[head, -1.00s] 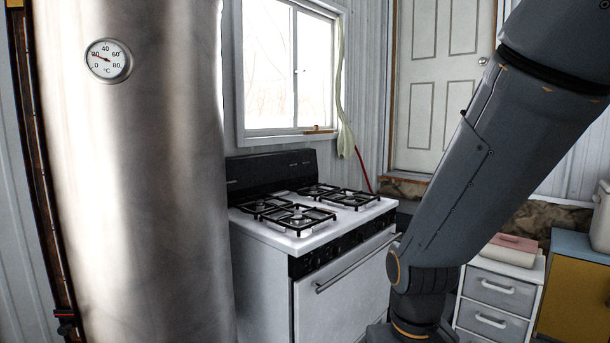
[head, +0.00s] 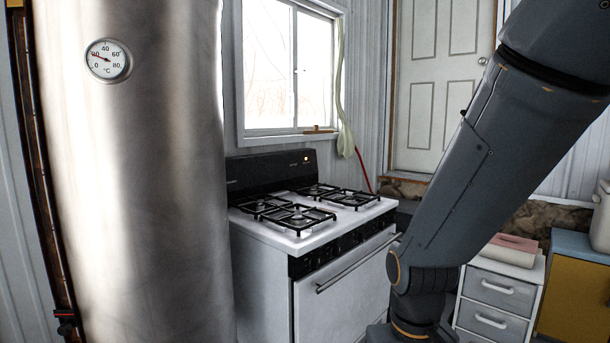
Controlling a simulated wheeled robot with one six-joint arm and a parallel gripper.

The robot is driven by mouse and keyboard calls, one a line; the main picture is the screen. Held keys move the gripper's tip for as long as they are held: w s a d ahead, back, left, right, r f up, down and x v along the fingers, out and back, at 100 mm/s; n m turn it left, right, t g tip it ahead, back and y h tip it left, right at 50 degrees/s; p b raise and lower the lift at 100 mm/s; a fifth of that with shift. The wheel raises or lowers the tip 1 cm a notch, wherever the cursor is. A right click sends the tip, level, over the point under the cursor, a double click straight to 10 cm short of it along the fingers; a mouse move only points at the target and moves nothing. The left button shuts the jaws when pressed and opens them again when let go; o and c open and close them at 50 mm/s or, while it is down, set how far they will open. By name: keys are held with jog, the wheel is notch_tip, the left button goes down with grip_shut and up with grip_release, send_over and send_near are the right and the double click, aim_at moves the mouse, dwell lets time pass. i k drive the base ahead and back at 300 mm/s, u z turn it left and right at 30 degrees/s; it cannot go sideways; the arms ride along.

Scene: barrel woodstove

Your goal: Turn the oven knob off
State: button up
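The white stove with the oven (head: 345,290) stands in the middle of the head view, with black grates on its top. Dark knobs sit along its black front strip (head: 340,248), above the oven door handle (head: 355,262). They are small and dark, so I cannot tell which is the oven knob or how it is turned. My gripper is outside the view.
A large shiny metal cylinder (head: 135,200) with a round thermometer (head: 108,60) stands close at left, partly hiding the stove's left side. A drawer cabinet (head: 500,295) stands right of the stove, behind my arm. A window (head: 288,70) is above the stove.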

aim_at(360, 236)
jog(key=u, duration=0.1)
jog(key=i, duration=0.9)
jog(key=z, duration=0.5)
